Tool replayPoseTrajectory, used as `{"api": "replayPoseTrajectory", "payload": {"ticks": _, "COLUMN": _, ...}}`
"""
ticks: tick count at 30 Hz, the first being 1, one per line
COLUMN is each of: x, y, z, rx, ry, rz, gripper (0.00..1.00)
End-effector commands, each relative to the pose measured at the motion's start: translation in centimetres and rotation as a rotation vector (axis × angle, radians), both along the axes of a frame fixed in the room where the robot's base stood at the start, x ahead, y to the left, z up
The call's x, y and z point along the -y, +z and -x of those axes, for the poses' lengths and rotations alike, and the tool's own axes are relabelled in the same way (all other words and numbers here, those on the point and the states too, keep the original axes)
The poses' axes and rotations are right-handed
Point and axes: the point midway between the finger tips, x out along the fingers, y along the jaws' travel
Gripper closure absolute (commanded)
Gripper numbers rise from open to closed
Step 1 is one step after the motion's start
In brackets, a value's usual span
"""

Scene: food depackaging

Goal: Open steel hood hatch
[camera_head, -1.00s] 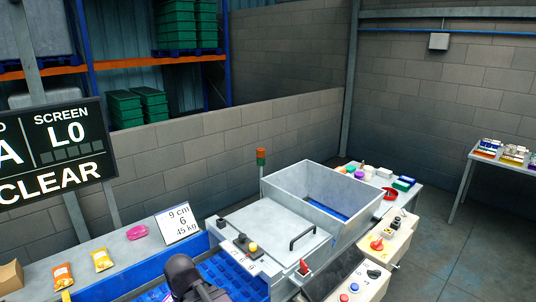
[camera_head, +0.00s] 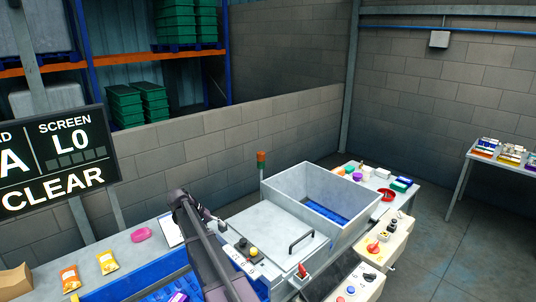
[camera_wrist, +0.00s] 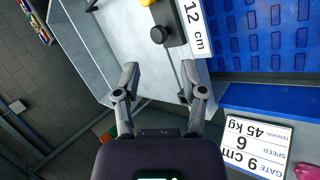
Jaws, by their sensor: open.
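The steel hood hatch (camera_head: 268,226) is a flat pale panel lying shut on the machine, left of the open steel bin. A black bar handle (camera_head: 301,242) stands on its right part. The hatch's pale steel also shows in the wrist view (camera_wrist: 150,55), where a dark bit of what looks like the handle (camera_wrist: 92,5) shows at the top edge. My gripper (camera_wrist: 159,80) is open, fingers apart and empty, above the steel near the hatch's rear left side. In the head view my arm hides part of the left side, and the fingertips are hard to make out.
A control box with a yellow button (camera_head: 253,252) and a 12 cm sign (camera_wrist: 195,28) stand beside the hatch. The open steel bin (camera_head: 368,207) is to its right. A red lever (camera_head: 302,270) is in front. A settings sign (camera_wrist: 255,147) stands behind on the left.

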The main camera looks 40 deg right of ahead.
Motion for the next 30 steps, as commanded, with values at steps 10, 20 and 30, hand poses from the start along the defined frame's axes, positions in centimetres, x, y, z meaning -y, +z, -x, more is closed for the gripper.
{"api": "replayPoseTrajectory", "payload": {"ticks": 10, "x": 13.1, "y": 10.7, "z": -12.2, "rx": -0.079, "ry": -0.231, "rz": 0.411, "gripper": 0.46}}
{"api": "replayPoseTrajectory", "payload": {"ticks": 20, "x": 20.2, "y": 17.1, "z": -17.7, "rx": -0.117, "ry": -0.371, "rz": 0.674, "gripper": 0.46}}
{"api": "replayPoseTrajectory", "payload": {"ticks": 30, "x": 21.0, "y": 17.7, "z": -18.0, "rx": -0.12, "ry": -0.39, "rz": 0.711, "gripper": 0.46}}
